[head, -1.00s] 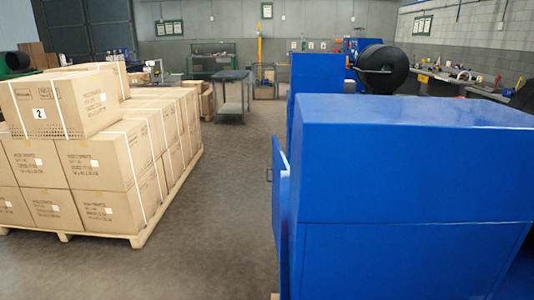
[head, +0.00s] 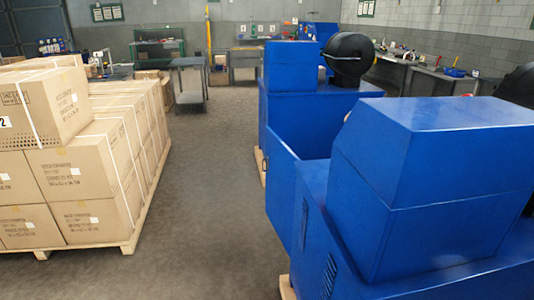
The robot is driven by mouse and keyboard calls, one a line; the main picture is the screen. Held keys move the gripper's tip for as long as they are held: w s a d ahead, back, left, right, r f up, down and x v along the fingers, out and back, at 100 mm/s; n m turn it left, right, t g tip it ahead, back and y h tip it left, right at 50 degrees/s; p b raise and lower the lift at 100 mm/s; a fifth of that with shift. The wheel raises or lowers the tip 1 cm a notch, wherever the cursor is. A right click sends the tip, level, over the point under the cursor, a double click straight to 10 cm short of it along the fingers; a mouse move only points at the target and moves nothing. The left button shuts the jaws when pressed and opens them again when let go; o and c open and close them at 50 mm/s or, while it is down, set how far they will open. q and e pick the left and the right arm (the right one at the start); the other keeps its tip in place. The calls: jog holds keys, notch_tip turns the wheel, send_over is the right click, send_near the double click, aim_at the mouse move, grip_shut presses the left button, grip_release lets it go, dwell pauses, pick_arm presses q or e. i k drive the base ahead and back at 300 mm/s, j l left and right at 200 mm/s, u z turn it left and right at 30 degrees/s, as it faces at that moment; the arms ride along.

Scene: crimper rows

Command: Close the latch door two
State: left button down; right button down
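A blue door panel (head: 281,195) stands swung out from the left side of the blue machines, reaching toward the aisle. A small dark handle (head: 263,160) shows near its left edge. The near blue machine (head: 430,190) fills the right side and hides part of the opening behind the door. Another blue machine (head: 290,110) stands just beyond it. I cannot read any number on the door. Neither of my grippers is in view.
Cartons (head: 75,180) are stacked on a wooden pallet (head: 130,240) at left. The grey floor aisle (head: 205,200) between cartons and machines is clear. A grey table (head: 190,70) stands at its far end.

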aim_at(281, 172)
jog(key=i+j+z, duration=0.4)
jog(key=j, duration=0.2)
jog(key=j+z, duration=0.15)
jog(key=j, duration=0.15)
jog(key=i+j+z, duration=0.2)
jog(key=j, duration=0.15)
jog(key=j+z, duration=0.2)
jog(key=j, duration=0.15)
jog(key=i, duration=0.05)
